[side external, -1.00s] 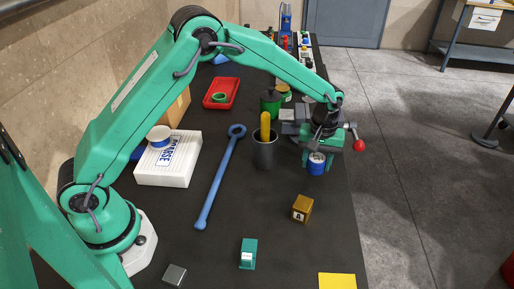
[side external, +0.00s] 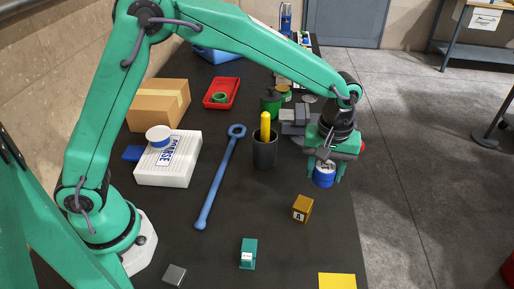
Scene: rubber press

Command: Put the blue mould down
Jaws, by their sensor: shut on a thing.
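The blue mould (side external: 323,179) is a short blue cylinder with a pale top. My gripper (side external: 324,171) is shut on it, with its green fingers on either side. The mould hangs near the right edge of the dark bench (side external: 270,245), beyond the brown block. It looks a little above the surface, but the exact gap cannot be told.
A brown block (side external: 302,208) marked with a letter stands just nearer than the mould. A dark cup (side external: 265,152) with a yellow-handled tool stands to the left. A grey vise (side external: 296,120) is behind. A teal block (side external: 248,253) and yellow sheet (side external: 337,281) lie in front.

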